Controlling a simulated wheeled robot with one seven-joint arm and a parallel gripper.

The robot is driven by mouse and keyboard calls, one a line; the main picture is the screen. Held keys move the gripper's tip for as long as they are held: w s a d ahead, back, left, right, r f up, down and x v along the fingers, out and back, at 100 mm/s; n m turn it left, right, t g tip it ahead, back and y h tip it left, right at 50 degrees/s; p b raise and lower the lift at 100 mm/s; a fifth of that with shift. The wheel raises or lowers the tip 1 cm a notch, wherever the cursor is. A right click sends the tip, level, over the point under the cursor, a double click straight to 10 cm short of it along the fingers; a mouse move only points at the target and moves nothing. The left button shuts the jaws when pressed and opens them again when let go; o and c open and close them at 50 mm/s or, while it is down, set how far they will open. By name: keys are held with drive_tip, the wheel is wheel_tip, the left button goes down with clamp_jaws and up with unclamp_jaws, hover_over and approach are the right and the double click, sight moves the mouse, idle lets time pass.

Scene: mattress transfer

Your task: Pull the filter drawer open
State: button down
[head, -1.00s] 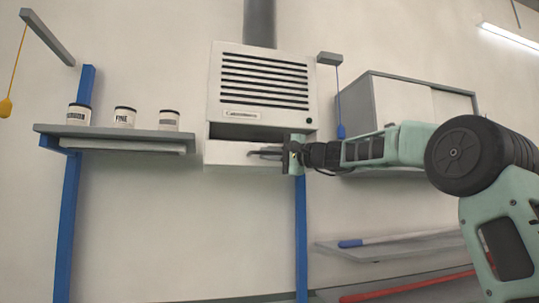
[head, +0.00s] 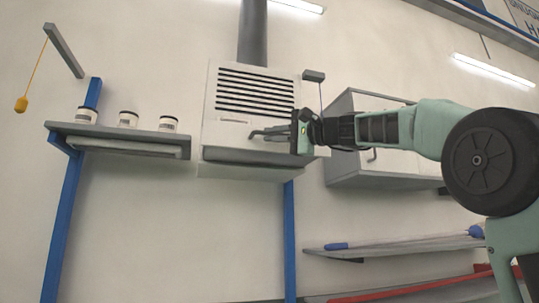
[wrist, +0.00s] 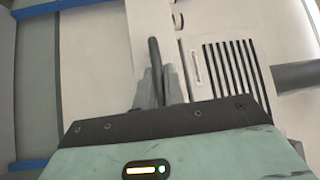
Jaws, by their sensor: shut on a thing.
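The white filter unit (head: 255,92) with a slatted grille hangs on the wall, with a grey duct above it. Its drawer front (head: 225,141) is the white panel below the slats and small label, and a grey band shows along its lower edge. The drawer seems to stand forward of the housing; how far I cannot tell. My gripper (head: 290,133) comes in from the right and is shut on the drawer's dark bar handle (head: 265,133). In the wrist view the gripper's fingers (wrist: 160,88) close around the handle bar (wrist: 154,55), before the white panel.
A shelf with several jars (head: 127,119) is at the left, on a blue post (head: 62,220). A wall cabinet (head: 350,150) is right of the unit, behind my arm. A lower shelf (head: 400,245) holds a blue-ended rod.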

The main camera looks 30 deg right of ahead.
drive_tip(key=shift+s+a+f+b, duration=0.1)
drive_tip(key=shift+s+b, duration=0.2)
drive_tip(key=shift+s, duration=0.35)
drive_tip(key=c, duration=1.5)
unclamp_jaws()
drive_tip(key=shift+s+d+f+b, duration=0.1)
drive_tip(key=shift+s+d+b, duration=0.15)
drive_tip(key=shift+s+b, duration=0.15)
drive_tip(key=b+v, duration=0.5)
drive_tip(key=v, duration=1.1)
drive_tip(key=shift+s+d, duration=0.15)
drive_tip(key=shift+s, duration=0.05)
